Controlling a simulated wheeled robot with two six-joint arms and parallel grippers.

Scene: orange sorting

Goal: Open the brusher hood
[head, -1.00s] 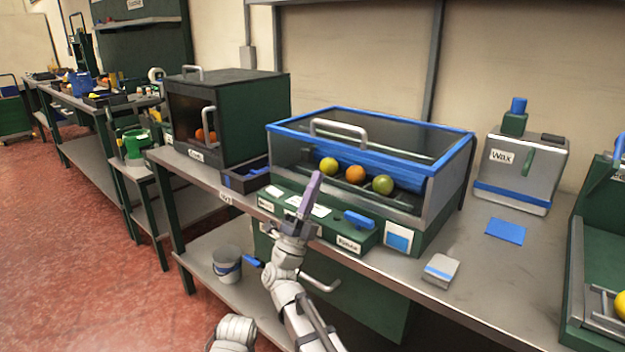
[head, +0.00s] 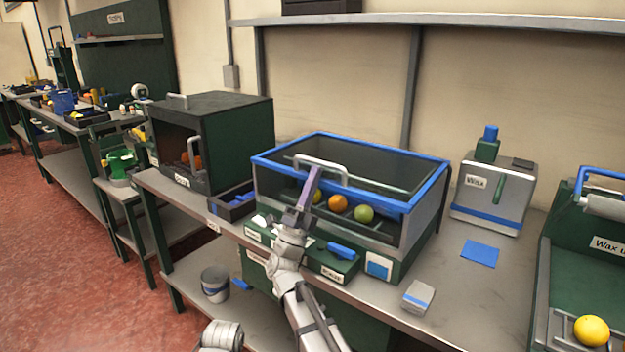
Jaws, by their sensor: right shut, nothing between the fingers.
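The brusher stands on the bench, with a clear hood framed in blue (head: 425,187) and a pale handle (head: 322,166) on its upper front edge. The hood looks closed. Inside lie a yellow fruit (head: 317,197), an orange one (head: 338,204) and a green one (head: 364,214). My right gripper (head: 309,182) is raised in front of the hood, its fingers shut and empty. Its tips overlap the handle's left part in the picture; I cannot tell whether they touch. My left gripper is not in view; a pale arm part of mine shows at the bottom edge.
A dark green box with an open front (head: 230,140) stands left of the brusher. A wax machine (head: 492,197), a blue pad (head: 480,252) and a small grey block (head: 418,297) are to the right. A green unit with a yellow fruit (head: 591,330) is at far right.

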